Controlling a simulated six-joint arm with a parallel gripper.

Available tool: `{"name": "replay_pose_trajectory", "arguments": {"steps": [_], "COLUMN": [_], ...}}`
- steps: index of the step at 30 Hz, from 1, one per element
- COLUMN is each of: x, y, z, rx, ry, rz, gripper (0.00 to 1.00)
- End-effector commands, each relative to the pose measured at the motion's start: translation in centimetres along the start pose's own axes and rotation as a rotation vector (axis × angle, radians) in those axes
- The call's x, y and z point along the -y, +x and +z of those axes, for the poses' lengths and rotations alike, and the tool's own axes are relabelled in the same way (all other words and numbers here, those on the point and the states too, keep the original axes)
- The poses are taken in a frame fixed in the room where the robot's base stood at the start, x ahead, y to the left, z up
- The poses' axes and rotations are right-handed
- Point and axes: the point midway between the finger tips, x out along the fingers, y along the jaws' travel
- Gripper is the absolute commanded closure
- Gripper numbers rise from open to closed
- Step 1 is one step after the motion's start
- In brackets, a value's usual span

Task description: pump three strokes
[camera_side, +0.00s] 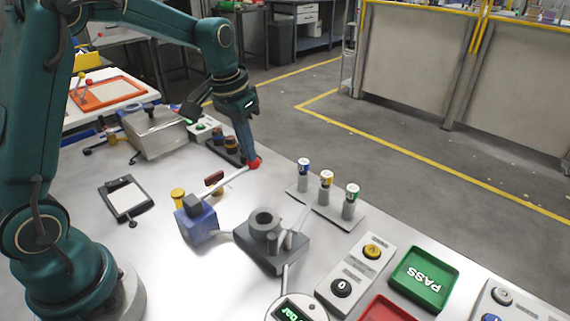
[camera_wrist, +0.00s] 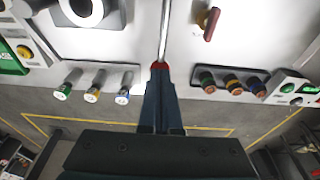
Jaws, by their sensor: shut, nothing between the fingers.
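The pump has a blue body (camera_side: 197,224) on the bench, with a pale lever rod (camera_side: 234,177) rising to the right and ending in a red knob (camera_side: 255,163). In the wrist view the rod (camera_wrist: 165,30) runs up from the red knob (camera_wrist: 159,66). My gripper (camera_side: 251,155) is shut and points down at the knob, its fingertips at or against the knob's top. It also shows in the wrist view (camera_wrist: 160,80). Whether the tips press on the knob cannot be told. A round gauge (camera_side: 296,309) with a green display is cut off at the bottom edge.
A grey block with a ring (camera_side: 268,240) stands right of the pump. Three capped posts (camera_side: 326,190) and several dark knobs (camera_wrist: 231,83) flank the lever. A button box (camera_side: 356,273), green PASS tray (camera_side: 424,278) and red tray (camera_side: 385,310) lie at front right.

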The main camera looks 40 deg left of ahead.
Motion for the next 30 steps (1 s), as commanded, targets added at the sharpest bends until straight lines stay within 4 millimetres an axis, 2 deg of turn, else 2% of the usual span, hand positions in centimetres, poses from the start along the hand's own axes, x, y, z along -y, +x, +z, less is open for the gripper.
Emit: {"name": "replay_pose_trajectory", "arguments": {"steps": [16,20,30], "x": [0.0,0.0,0.0], "y": [2.1,1.7,-0.8], "z": [0.5,0.4,-0.2], "rx": [0.004,0.002,-0.003], "ry": [0.000,0.000,0.000], "rz": [0.001,0.000,-0.001], "gripper": [1.00,1.00,1.00]}}
